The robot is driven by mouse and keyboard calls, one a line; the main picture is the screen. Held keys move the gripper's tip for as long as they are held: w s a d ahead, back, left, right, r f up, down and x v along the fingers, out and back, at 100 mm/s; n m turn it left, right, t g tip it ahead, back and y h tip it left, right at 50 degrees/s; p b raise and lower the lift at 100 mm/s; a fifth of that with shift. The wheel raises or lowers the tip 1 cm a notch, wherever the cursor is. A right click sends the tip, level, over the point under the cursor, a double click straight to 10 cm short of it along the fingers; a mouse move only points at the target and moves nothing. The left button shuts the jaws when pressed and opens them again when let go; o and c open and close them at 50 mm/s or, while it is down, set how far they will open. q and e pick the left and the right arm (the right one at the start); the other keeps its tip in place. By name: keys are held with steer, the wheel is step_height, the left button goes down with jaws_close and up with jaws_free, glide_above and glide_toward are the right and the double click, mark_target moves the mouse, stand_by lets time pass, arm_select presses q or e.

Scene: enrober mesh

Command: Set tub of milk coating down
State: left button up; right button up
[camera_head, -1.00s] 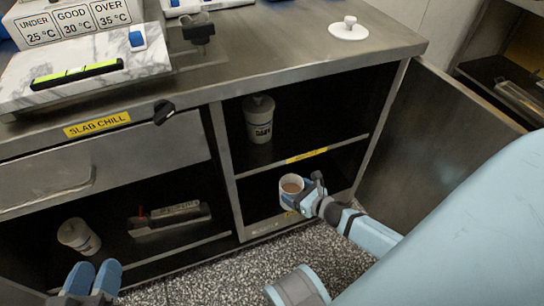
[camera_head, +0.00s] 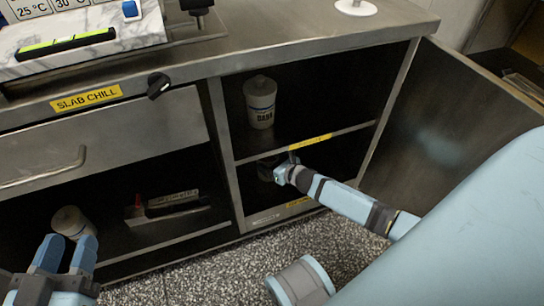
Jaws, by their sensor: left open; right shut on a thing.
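My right gripper (camera_head: 278,172) reaches into the lower right compartment of the cabinet, below the middle shelf. It is shut on the tub of milk coating (camera_head: 265,170), which shows only as a dim shape in shadow, partly hidden by the gripper. Whether the tub touches the compartment floor I cannot tell. My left gripper (camera_head: 68,252) is open and empty at the lower left, in front of the left compartment.
A white lidded tub labelled DARK (camera_head: 260,103) stands on the upper shelf. Another white tub (camera_head: 70,222) and a grey box-like item (camera_head: 172,203) sit in the left compartment. The cabinet door (camera_head: 455,125) stands open at right. A marble slab (camera_head: 85,42) lies on the counter.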

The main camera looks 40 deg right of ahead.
steer(key=shift+f, duration=0.1)
steer(key=o, duration=1.1)
arm_select(q)
steer(key=shift+s+f, duration=0.1)
steer(key=shift+f, duration=0.05)
arm_select(e)
steer(key=shift+o, duration=0.2)
steer(key=shift+r, duration=0.3)
arm_select(q)
steer(key=shift+s+d+f+n+g+y+p, duration=0.2)
steer(key=shift+s+d+n+g+p, duration=0.2)
steer(key=shift+s+n+p, duration=0.45)
steer(key=shift+s+d+f+n+g+y+p, duration=0.2)
steer(key=shift+s+d+n+g+p, duration=0.25)
steer(key=shift+p, duration=0.75)
arm_select(e)
steer(key=v, duration=1.2)
arm_select(q)
steer(key=shift+w+a+r, duration=0.15)
steer(key=shift+w+r, duration=0.05)
arm_select(e)
steer(key=shift+d+f, duration=0.1)
